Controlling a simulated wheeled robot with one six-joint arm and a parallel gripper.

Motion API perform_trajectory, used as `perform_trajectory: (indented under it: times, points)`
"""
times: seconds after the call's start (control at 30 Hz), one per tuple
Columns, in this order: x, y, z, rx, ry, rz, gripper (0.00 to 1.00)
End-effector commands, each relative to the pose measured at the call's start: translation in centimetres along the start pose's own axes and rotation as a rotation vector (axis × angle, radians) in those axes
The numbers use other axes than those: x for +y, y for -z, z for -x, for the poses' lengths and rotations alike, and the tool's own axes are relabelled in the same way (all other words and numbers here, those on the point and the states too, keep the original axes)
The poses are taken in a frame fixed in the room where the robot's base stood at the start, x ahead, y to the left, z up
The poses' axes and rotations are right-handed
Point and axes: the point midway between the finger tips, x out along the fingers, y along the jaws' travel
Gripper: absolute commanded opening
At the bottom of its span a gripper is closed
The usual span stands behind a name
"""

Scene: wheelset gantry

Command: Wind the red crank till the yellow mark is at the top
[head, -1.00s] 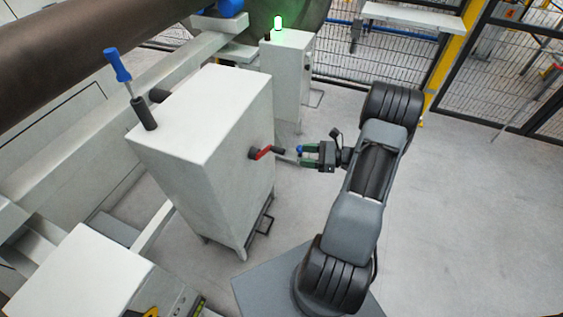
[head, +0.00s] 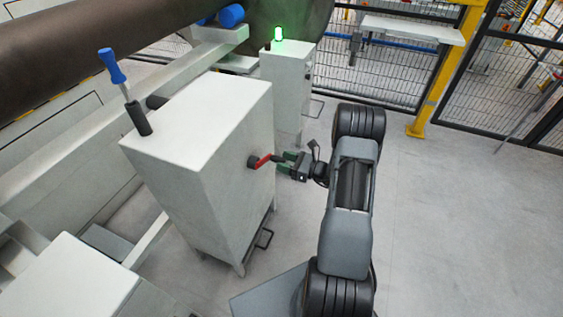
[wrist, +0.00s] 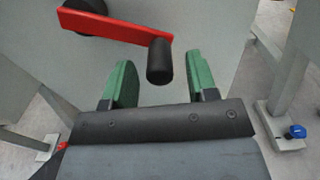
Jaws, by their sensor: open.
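The red crank (head: 262,160) is on the side face of the grey-white cabinet (head: 196,124). In the wrist view the red crank arm (wrist: 115,27) runs from a dark hub (wrist: 88,8) at upper left to a black handle (wrist: 160,62) at its right end. My gripper (head: 283,160) is close to the crank. In the wrist view my gripper (wrist: 160,80) is open, with one green finger on each side of the handle's end. The handle appears apart from both fingers. I see no yellow mark in either view.
A blue-handled tool (head: 113,68) stands in a black holder on the cabinet top. A second cabinet (head: 287,75) with a lit green lamp (head: 278,34) stands behind. A mesh fence (head: 385,80) closes the back. Open floor (head: 450,230) lies to the right.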

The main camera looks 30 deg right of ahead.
Motion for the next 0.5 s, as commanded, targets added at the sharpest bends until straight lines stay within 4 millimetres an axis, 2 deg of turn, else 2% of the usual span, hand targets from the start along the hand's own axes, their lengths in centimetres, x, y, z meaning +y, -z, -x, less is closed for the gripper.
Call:
perform_trajectory:
  times: [0.2, 0.5]
  points:
    - [0.0, 0.0, -1.6, 0.001, -0.001, 0.0, 0.53]
    - [0.0, 0.0, -1.8, 0.001, 0.0, 0.0, 0.53]
